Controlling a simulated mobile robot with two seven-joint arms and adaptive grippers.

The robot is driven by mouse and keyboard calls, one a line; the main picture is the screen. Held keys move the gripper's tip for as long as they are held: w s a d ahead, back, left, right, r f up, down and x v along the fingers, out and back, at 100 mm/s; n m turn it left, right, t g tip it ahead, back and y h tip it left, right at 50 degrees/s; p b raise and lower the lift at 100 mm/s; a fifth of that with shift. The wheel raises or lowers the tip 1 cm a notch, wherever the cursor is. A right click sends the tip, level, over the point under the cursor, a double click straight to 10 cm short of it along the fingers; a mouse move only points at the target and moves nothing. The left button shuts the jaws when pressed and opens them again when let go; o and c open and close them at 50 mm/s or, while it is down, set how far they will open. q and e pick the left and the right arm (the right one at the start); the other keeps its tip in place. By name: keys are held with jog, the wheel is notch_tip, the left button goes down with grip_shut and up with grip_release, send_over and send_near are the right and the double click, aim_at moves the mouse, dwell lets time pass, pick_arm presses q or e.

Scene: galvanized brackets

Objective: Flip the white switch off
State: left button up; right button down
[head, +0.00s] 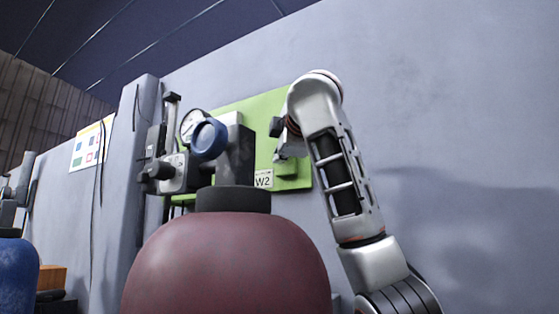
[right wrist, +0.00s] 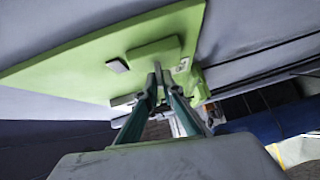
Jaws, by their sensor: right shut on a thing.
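A green panel (head: 262,106) is fixed to the grey wall, partly behind the gas cylinder's valve and my right arm. My right gripper (head: 283,143) is at the panel's right part, half hidden by my own wrist. In the right wrist view its fingers (right wrist: 158,76) meet in front of a raised green block (right wrist: 153,54) on the panel (right wrist: 75,70). They are shut on a small part there, apparently the white switch, which the fingertips mostly hide. I cannot tell which way the switch is set. My left gripper is not in view.
A dark red cylinder (head: 228,262) with a dark valve, gauge and blue knob (head: 208,138) stands close in front of the panel. A blue cylinder (head: 17,272) is at the far left. A label (head: 264,179) reads W2. The wall to the right is bare.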

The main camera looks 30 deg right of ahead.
jog(key=shift+d+f+n+t, duration=0.1)
jog(key=shift+f+n+t, duration=0.4)
jog(key=shift+n+t, duration=0.45)
jog(key=shift+f+n+t, duration=0.5)
jog(key=shift+n+t, duration=0.35)
jog(key=shift+n, duration=0.2)
jog(key=shift+w+f, duration=0.1)
jog(key=c, duration=2.5)
grip_release()
jog(key=shift+h, duration=0.3)
jog(key=shift+v, duration=6.05)
jog(key=shift+d, duration=0.1)
